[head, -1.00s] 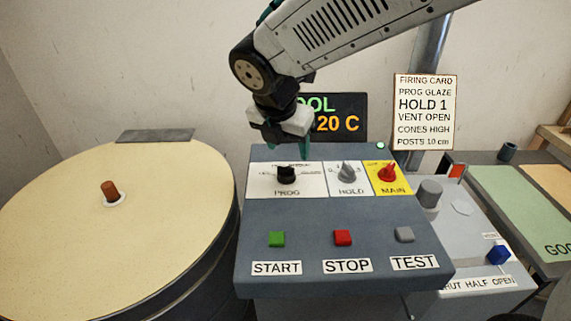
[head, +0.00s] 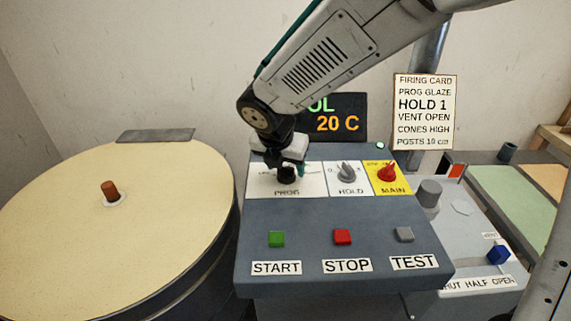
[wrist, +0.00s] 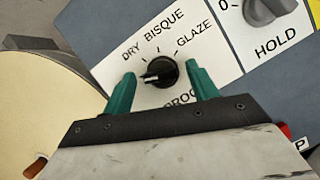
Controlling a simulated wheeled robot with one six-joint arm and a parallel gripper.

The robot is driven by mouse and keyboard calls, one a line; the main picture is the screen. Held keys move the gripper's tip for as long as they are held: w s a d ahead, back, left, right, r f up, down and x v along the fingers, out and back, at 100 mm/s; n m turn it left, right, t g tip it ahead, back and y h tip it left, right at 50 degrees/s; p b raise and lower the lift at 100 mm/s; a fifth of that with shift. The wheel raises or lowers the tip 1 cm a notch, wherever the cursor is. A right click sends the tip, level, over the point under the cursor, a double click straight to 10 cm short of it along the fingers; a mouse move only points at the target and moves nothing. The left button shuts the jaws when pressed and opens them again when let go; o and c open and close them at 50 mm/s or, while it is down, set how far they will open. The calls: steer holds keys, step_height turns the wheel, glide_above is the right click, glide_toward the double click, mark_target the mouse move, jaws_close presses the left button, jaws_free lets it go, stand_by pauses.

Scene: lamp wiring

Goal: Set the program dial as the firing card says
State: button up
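The black program dial (head: 286,174) sits on the white PROG plate of the sloped panel. In the wrist view the dial (wrist: 159,72) has its pale pointer turned to the left, below the word DRY; BISQUE and GLAZE are printed farther round to the right. My gripper (head: 287,166) is just above the dial. In the wrist view its green fingers (wrist: 162,82) are apart, one on each side of the dial, with gaps visible. The firing card (head: 426,112) reads PROG GLAZE, HOLD 1, VENT OPEN, CONES HIGH, POSTS 10 cm.
The grey HOLD dial (head: 347,174) and red MAIN switch (head: 389,173) are right of the program dial. Green START (head: 277,239), red STOP (head: 342,237) and grey TEST (head: 404,234) buttons lie below. A round kiln lid (head: 60,220) is at left. A display (head: 338,118) shows 20 C.

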steer(key=c, duration=0.9)
